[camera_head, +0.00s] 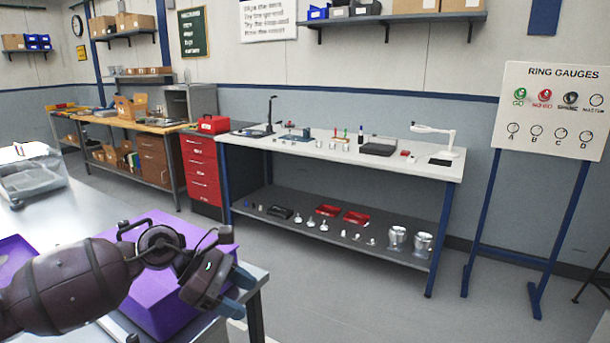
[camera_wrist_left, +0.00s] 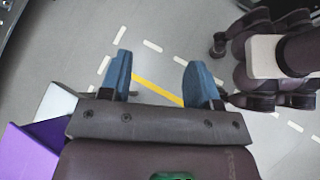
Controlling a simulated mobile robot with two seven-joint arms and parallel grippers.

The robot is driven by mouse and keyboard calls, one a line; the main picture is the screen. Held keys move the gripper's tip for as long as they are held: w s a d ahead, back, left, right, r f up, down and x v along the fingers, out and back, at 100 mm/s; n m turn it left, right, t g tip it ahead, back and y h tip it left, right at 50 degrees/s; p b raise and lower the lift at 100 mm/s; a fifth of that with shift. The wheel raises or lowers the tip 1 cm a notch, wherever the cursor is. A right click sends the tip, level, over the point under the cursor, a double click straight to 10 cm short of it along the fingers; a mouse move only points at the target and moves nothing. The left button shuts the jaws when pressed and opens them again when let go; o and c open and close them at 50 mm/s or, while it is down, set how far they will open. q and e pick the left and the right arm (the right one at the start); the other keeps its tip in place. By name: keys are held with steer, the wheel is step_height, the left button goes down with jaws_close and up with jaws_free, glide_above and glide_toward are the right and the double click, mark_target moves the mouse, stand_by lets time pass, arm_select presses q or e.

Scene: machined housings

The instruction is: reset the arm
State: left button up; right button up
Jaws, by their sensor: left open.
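My left arm comes in from the lower left in the head view. Its gripper (camera_head: 238,292) has blue fingertips and is at the right side of a purple bin (camera_head: 150,305), near the metal table's edge. In the left wrist view the gripper (camera_wrist_left: 160,78) is open, its blue fingers wide apart with nothing between them. Bare floor with a yellow line and white dashes shows below them. My right gripper is in neither view.
The purple bin also shows at the lower left of the wrist view (camera_wrist_left: 32,150). A clear tray (camera_head: 35,180) stands on the metal table. A white-topped workbench (camera_head: 310,150) and a ring gauge board (camera_head: 550,115) stand beyond. The floor between is clear.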

arm_select(q)
steer(key=s+d+n+t+h, duration=0.3)
steer(key=s+d+n+h, duration=0.1)
steer(key=d+n+h, duration=0.25)
steer(key=s+a+f+m+t+y, duration=0.35)
steer(key=a+m+y, duration=0.25)
steer(key=m, duration=0.5)
steer(key=s+a+f+m+t+y, duration=0.2)
steer(key=a+f+m+t+y, duration=0.3)
steer(key=m, duration=0.6)
steer(key=s+a+f+m+t+y, duration=0.35)
steer(key=a+m+y, duration=0.3)
steer(key=m, duration=0.45)
steer(key=s+a+f+n+g, duration=0.2)
steer(key=s+f+n+g, duration=0.15)
steer(key=s, duration=0.45)
steer(key=s+a+f+n+g, duration=0.1)
steer(key=s+f+n+g, duration=0.1)
steer(key=s+n+g, duration=0.45)
steer(key=s+a+f+n+g, duration=0.1)
steer(key=s+a+f+g, duration=0.15)
steer(key=s, duration=0.75)
steer(key=w+d+f+m+t+p, duration=0.1)
steer(key=w+f+t, duration=0.6)
steer(key=w+t, duration=0.1)
steer(key=shift+w+t, duration=0.35)
steer(key=shift+w, duration=0.25)
